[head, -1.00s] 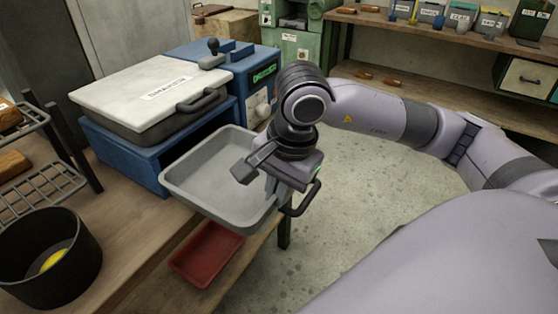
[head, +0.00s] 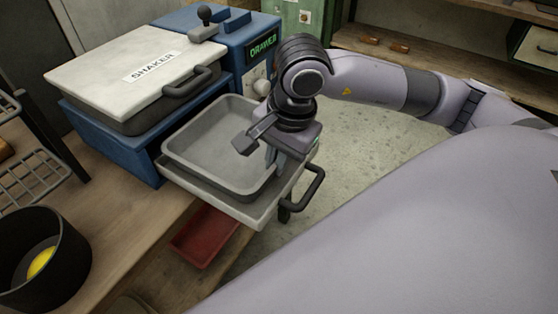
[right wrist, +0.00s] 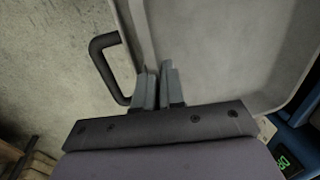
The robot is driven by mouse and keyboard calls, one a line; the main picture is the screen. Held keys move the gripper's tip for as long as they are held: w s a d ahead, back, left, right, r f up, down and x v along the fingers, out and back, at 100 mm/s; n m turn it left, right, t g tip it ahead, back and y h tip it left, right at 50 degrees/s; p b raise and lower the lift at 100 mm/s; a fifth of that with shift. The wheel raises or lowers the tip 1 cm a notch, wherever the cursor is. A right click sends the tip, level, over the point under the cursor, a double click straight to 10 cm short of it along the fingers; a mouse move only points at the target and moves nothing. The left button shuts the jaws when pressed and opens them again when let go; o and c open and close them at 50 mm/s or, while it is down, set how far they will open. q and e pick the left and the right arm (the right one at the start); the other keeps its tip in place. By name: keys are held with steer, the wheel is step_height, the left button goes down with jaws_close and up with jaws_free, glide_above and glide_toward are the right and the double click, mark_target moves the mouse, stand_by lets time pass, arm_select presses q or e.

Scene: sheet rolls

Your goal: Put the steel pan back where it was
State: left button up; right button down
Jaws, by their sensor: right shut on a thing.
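The steel pan (head: 208,150) is a grey, shallow, empty rectangular tray. It is level at the open drawer (head: 238,208) of the blue shaker. The drawer's pale rim shows along the pan's front and right sides. I cannot tell whether the pan rests in the drawer or hangs just above it. My right gripper (head: 270,160) is shut on the pan's right wall. In the right wrist view the fingers (right wrist: 158,72) pinch the rim of the pan (right wrist: 215,55), and the black drawer handle (right wrist: 98,65) is beside them. My left gripper is not in view.
The blue shaker (head: 108,142) with a white lid (head: 125,80) stands behind the drawer; its display reads DRAWER. A red tray (head: 205,237) lies below. A black pot (head: 65,265) with something yellow inside and a wire rack (head: 45,170) are at left. Floor to the right is clear.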

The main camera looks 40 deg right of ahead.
steer(key=shift+f, duration=1)
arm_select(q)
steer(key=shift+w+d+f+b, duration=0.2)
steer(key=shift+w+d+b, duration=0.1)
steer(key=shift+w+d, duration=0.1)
arm_select(e)
steer(key=c, duration=1.7)
jaws_free()
steer(key=shift+f, duration=0.15)
steer(key=shift+o, duration=0.9)
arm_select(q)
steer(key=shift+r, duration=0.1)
